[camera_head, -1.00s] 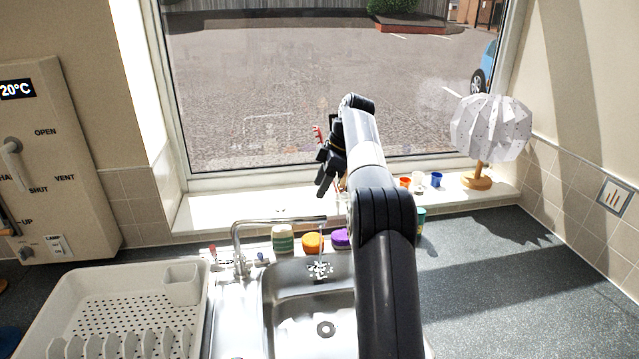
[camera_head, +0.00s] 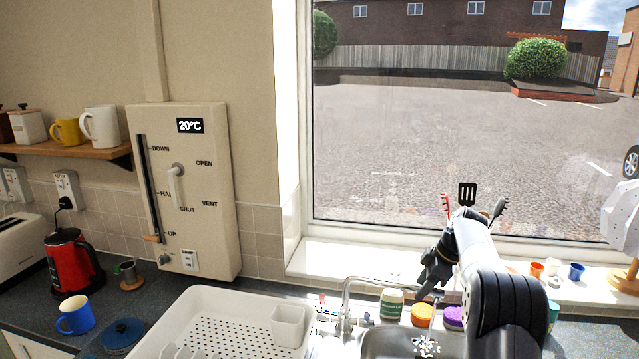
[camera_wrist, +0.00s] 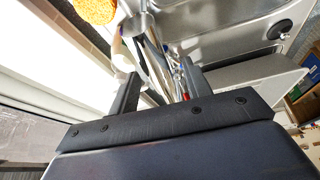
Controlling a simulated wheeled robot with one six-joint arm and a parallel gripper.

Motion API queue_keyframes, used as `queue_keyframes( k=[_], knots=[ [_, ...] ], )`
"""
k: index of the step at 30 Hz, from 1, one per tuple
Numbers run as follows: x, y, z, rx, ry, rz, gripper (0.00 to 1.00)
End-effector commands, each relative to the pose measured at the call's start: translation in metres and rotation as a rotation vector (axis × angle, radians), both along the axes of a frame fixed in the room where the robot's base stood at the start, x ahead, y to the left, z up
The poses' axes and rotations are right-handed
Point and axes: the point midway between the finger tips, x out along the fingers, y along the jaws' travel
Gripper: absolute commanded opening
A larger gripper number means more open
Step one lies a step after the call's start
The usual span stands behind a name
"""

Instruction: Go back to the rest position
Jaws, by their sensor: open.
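My gripper (camera_head: 432,284) is over the back of the sink (camera_head: 385,345), near the window sill, with my arm reaching in from the lower right. In the wrist view my gripper (camera_wrist: 160,85) shows two dark fingers spread apart with nothing held between them.
A white dish rack (camera_head: 205,322) stands left of the sink beside the tap (camera_head: 347,300). A green-lidded jar (camera_head: 391,303), an orange item (camera_head: 422,315) and a purple item (camera_head: 453,317) line the sink's back. Small cups (camera_head: 576,271) and a lamp (camera_head: 620,225) stand on the sill.

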Motion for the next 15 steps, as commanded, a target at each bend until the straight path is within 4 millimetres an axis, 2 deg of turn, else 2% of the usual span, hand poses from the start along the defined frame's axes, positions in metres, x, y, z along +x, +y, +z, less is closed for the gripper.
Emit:
queue_keyframes(
  k=[15],
  knots=[
    [-0.0002, -0.0025, 0.004, 0.0, -0.001, -0.002, 0.46]
  ],
)
